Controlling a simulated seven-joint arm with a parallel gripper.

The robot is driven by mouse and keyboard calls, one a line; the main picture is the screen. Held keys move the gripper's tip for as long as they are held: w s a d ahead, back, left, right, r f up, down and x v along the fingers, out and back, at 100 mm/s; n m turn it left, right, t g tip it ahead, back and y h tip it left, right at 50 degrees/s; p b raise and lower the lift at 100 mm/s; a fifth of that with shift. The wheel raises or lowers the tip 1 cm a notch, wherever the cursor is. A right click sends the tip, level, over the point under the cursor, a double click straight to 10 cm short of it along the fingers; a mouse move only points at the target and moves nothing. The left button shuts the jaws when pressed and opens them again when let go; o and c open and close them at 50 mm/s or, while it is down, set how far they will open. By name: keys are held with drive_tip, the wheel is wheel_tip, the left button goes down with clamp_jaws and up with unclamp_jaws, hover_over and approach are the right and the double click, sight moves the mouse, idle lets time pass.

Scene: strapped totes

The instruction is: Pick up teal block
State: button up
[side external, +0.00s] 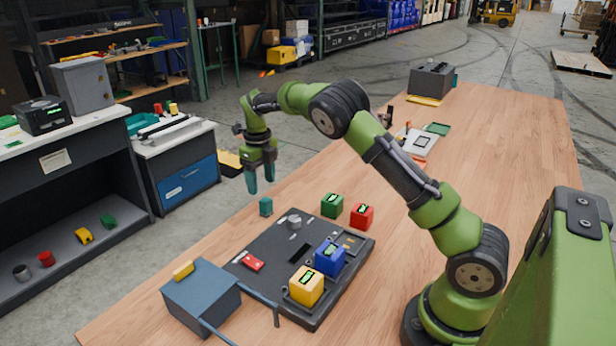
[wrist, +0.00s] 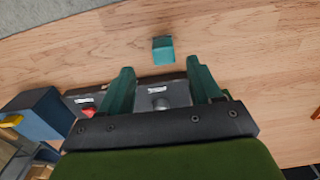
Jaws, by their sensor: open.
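The teal block (side external: 266,206) is a small cube standing on the wooden table near its left edge, just beyond the dark tray. It also shows in the wrist view (wrist: 162,50), on bare wood ahead of the fingertips and roughly centred between them. My gripper (side external: 259,190) has teal fingers pointing down and is up in the air near the teal block, apart from it. In the wrist view its two fingers (wrist: 160,78) are spread wide with nothing between them.
A dark tray (side external: 262,238) lies beside the teal block, with blue (side external: 330,258) and yellow (side external: 306,286) blocks on it. Green (side external: 332,205) and red (side external: 362,216) blocks stand at its far edge. A blue box (side external: 202,300) stands at front left. The wood around the teal block is clear.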

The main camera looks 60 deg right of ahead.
sight(266, 199)
drive_tip(key=f, duration=0.7)
drive_tip(key=shift+s+d+f, duration=0.2)
drive_tip(key=shift+s+f, duration=0.05)
drive_tip(key=shift+c, duration=0.2)
drive_tip(key=c, duration=1.1)
wheel_tip(266, 199, up, 10)
drive_tip(key=shift+r, duration=0.1)
